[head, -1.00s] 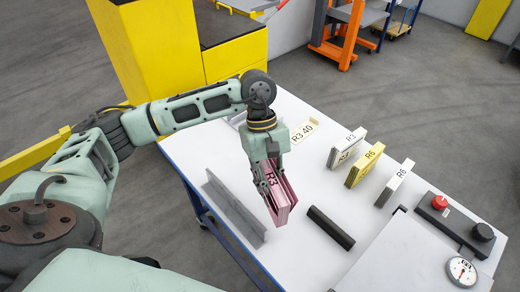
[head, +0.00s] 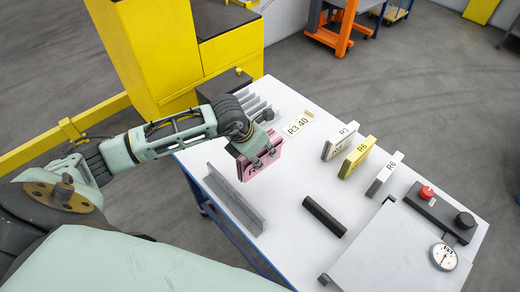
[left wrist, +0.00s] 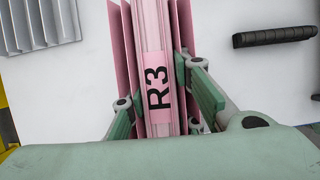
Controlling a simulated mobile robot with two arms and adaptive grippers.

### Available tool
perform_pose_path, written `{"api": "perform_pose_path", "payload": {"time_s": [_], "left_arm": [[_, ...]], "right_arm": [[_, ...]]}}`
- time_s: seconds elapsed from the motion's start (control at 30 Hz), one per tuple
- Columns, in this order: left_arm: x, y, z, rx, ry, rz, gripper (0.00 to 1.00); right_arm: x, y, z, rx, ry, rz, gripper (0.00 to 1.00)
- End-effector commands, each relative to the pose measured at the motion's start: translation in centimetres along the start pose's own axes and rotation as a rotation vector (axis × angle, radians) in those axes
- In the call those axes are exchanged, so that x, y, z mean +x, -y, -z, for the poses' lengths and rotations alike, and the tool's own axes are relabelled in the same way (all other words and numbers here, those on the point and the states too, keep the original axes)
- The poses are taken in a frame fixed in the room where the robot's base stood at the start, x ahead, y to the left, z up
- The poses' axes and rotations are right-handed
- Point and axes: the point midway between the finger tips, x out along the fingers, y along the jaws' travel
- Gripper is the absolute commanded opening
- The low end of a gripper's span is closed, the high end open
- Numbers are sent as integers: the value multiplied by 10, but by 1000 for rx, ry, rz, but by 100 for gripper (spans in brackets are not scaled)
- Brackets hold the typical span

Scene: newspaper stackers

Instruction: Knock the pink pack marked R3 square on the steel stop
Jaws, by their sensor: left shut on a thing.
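The pink pack marked R3 (head: 258,167) is held in my left gripper (head: 264,155), near the far end of the steel stop. The steel stop (head: 236,200) is a long grey angle on the white table, with an upright wall. In the left wrist view the pack (left wrist: 158,55) stands on edge between the green fingers of the gripper (left wrist: 160,100), its R3 label facing the camera. Its outer pink sheets splay apart from the middle. Whether the pack touches the table or the stop cannot be told. My right gripper is not in view.
A black bar (head: 324,216) lies on the table (head: 290,185). A grey ribbed rack (head: 258,106) and an R3.40 card (head: 298,124) are at the back. A white R3 pack (head: 342,138), a yellow R6 pack (head: 358,158) and a white R6 pack (head: 385,175) stand right.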

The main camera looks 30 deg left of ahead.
Motion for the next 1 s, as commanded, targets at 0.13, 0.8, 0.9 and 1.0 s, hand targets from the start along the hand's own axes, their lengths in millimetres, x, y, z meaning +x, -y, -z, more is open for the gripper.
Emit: {"api": "perform_pose_path", "payload": {"time_s": [0.13,0.8,0.9,1.0], "left_arm": [[2,-3,0,-32,3,-14,0],[68,-2,28,-31,1,-12,0],[72,-2,30,-30,1,-12,0],[72,-2,30,-30,2,-12,0]], "right_arm": [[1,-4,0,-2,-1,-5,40],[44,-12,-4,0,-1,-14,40],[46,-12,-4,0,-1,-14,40],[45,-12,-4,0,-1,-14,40]]}}
